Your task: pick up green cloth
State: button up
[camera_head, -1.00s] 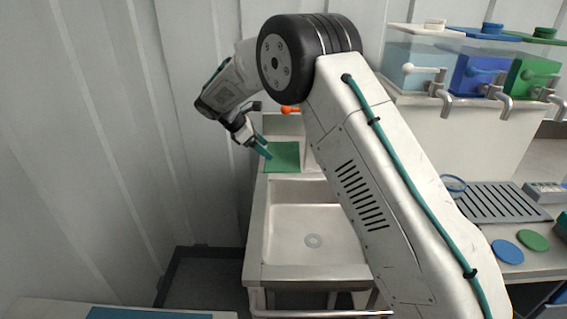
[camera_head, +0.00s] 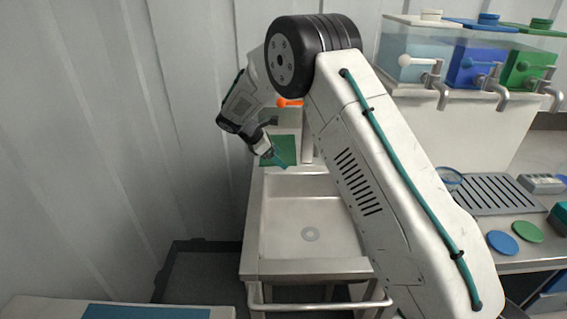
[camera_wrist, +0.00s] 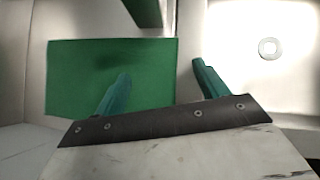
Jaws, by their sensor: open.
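The green cloth (camera_head: 288,146) lies flat on the steel ledge behind the sink basin in the head view, partly hidden by my gripper. In the wrist view the cloth (camera_wrist: 75,75) is a flat green rectangle beyond and to the left of the fingers. My gripper (camera_head: 279,163) is at the cloth's front edge in the head view. In the wrist view my gripper (camera_wrist: 160,80) is open and empty, its left finger over the cloth and its right finger just right of the cloth's edge. I cannot tell whether the fingers touch the ledge.
The sink basin (camera_head: 320,215) lies in front of the cloth, with its drain (camera_wrist: 269,48) at right in the wrist view. An orange-tipped faucet (camera_head: 289,102) stands behind it. Tanks with taps (camera_head: 475,65) and a drain grate (camera_head: 490,195) are at right. A wall is close on the left.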

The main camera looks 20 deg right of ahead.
jog(key=shift+d+f, duration=0.1)
jog(key=shift+f, duration=0.1)
dwell(0.3)
grip_shut()
dwell(0.3)
notch_tip(320, 180, up, 12)
dwell(0.3)
notch_tip(320, 180, up, 9)
dwell(0.5)
